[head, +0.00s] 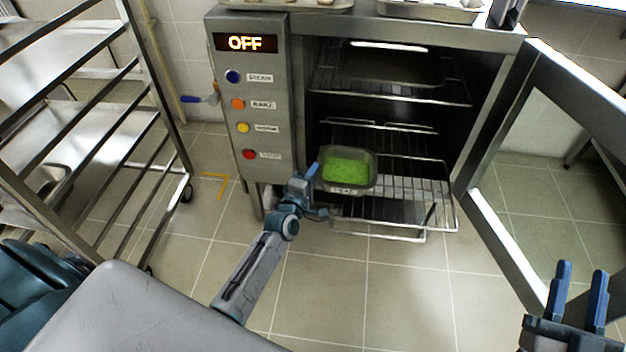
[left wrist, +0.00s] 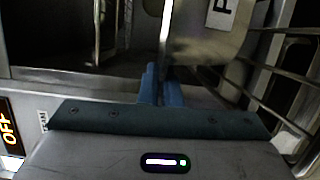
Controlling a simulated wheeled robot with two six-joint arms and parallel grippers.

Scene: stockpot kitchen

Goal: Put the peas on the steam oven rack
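The peas (head: 346,170) are bright green and fill a small metal pan (head: 350,189) with a white label on its front. The pan is at the front left of the wire oven rack (head: 428,187), which reaches out of the open oven. I cannot tell whether it rests on the wires. My left gripper (head: 314,178) is shut on the pan's left rim; the left wrist view shows the fingers (left wrist: 162,88) close together at the edge of the labelled pan wall (left wrist: 205,38). My right gripper (head: 578,292) is open and empty at the lower right.
The oven door (head: 478,190) stands open on the right. The control panel (head: 250,100) reads OFF. A dark tray (head: 390,65) sits on the upper shelf. A wheeled metal trolley (head: 130,160) stands on the left. The tiled floor before the oven is clear.

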